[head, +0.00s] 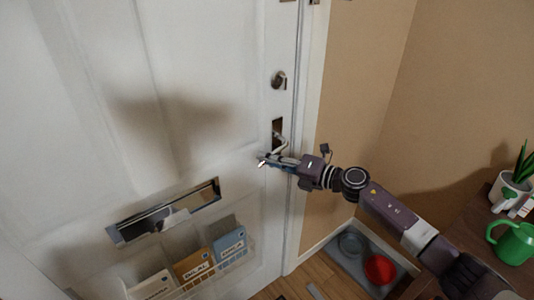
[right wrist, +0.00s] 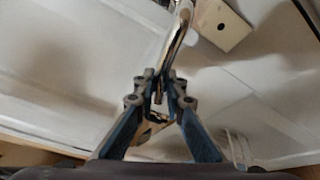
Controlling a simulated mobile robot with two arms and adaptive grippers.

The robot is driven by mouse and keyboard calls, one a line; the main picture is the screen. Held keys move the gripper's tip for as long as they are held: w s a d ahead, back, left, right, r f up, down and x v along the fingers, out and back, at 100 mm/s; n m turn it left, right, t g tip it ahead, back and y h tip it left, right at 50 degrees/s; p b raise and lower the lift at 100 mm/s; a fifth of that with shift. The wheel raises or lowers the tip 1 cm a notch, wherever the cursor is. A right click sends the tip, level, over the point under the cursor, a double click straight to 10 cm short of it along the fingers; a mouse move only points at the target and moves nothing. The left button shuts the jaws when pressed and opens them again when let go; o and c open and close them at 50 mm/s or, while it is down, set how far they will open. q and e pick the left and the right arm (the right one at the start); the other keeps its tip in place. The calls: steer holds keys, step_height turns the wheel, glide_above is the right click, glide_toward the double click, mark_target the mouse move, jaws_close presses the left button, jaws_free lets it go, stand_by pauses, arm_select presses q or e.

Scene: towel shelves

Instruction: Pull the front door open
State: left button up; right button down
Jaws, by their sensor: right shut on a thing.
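The white front door (head: 160,110) fills the left and middle of the head view. Its edge lies close along the white frame, and I cannot tell whether there is a gap. The metal lever handle (head: 281,142) sits near the door's right edge, and it also shows in the right wrist view (right wrist: 181,32). My right gripper (head: 268,161) reaches in from the right and is shut on the handle, with the lever running between its fingers (right wrist: 160,84). The fingers hide part of the lever. My left gripper is not in view.
A round lock (head: 279,80) sits above the handle. A letter slot (head: 165,210) and a clear holder with leaflets (head: 193,268) are lower on the door. At right are a tray (head: 351,264) with a red bowl (head: 380,269), and a wooden cabinet with a green watering can (head: 515,243).

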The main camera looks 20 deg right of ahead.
steer(key=shift+w+d+f+n+h+p, duration=0.15)
steer(key=shift+d+f+n+h+p, duration=0.25)
steer(key=shift+n, duration=0.35)
steer(key=shift+w+d+f+n+h+p, duration=0.25)
steer(key=shift+f+n, duration=0.2)
steer(key=shift+n, duration=0.3)
steer(key=shift+s, duration=0.1)
steer(key=shift+f, duration=0.1)
